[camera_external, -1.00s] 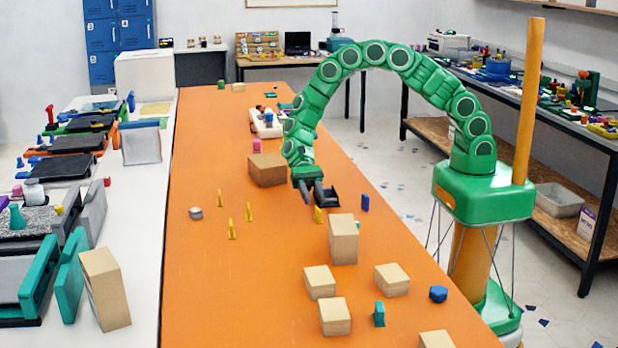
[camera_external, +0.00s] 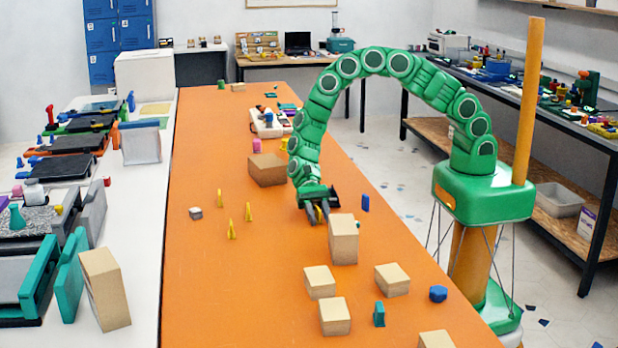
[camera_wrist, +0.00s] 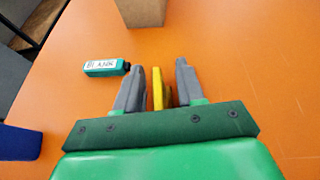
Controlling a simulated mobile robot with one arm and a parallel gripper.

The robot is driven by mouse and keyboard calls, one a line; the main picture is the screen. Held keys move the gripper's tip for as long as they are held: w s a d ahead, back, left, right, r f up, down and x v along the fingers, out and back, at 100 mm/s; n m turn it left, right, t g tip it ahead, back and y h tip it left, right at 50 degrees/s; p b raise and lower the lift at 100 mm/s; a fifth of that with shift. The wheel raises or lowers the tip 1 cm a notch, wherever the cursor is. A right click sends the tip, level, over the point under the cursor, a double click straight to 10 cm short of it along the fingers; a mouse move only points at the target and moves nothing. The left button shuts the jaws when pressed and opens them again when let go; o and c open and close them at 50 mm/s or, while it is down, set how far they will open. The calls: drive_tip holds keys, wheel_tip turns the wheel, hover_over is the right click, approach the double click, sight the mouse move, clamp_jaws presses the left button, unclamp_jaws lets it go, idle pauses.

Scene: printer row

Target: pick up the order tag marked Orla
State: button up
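In the external view my gripper (camera_external: 318,214) is low over the orange table, beside the tall box. In the wrist view its two grey fingers (camera_wrist: 161,72) stand apart, one on each side of a thin yellow tag (camera_wrist: 157,88), with gaps showing between tag and fingers. No writing shows on this tag from here. Three more yellow tags stand upright left of the gripper: one at the back (camera_external: 220,198), one in the middle (camera_external: 248,211) and one in front (camera_external: 232,229). Their names are too small to read. I cannot tell which is marked Orla.
A tall cardboard box (camera_external: 343,240) stands close right of my gripper; another box (camera_external: 267,169) lies behind it. A teal piece with a white label (camera_wrist: 104,68) lies left of the fingers in the wrist view; its lettering is blurred. The table's left front is clear.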

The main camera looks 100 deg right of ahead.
clamp_jaws()
drive_tip(key=shift+r, duration=0.1)
idle(0.3)
